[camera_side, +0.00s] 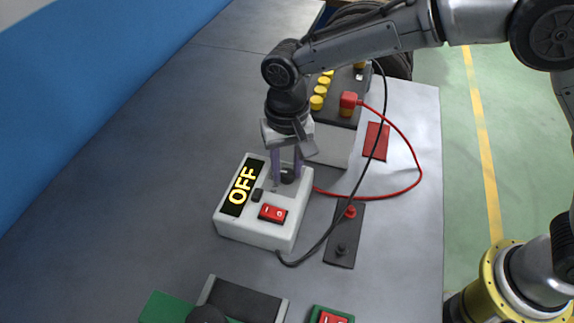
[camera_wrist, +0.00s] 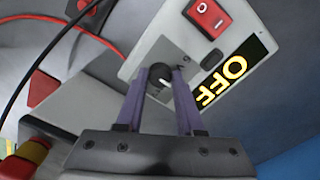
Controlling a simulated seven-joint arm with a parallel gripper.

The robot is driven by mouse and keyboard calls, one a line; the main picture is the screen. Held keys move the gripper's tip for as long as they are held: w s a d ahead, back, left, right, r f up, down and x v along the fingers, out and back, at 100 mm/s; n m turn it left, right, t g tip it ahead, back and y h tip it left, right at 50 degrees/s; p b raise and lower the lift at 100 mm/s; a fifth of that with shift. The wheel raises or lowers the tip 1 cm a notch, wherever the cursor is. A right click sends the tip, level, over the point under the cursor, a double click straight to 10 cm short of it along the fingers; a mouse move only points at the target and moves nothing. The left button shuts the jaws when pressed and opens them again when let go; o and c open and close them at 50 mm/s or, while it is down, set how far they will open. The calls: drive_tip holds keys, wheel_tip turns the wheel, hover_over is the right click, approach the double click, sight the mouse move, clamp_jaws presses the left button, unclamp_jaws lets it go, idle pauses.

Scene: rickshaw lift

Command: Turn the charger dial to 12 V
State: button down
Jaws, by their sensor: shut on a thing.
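The charger (camera_side: 257,235) is a white box on the grey table, seen in the side view below my arm. Its black display (camera_side: 242,187) reads OFF in yellow letters, and a red rocker switch (camera_side: 272,213) sits near its lower edge. My gripper (camera_side: 287,176) points down at the charger's top, its purple fingers shut on the black dial (camera_wrist: 160,76). The dial shows between the fingertips in the wrist view, with a pale pointer mark.
A battery (camera_side: 325,146) with yellow caps stands behind the charger. Red (camera_side: 410,150) and black (camera_side: 357,190) cables loop to the right. A dark plate with two posts (camera_side: 345,234) lies right of the charger. Green-and-grey equipment (camera_side: 245,300) sits at the front.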

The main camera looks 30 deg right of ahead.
sight(287, 172)
idle(0.3)
drive_tip(key=c, duration=0.5)
unclamp_jaws()
drive_tip(key=shift+c, duration=0.2)
wheel_tip(287, 172, up, 14)
idle(0.5)
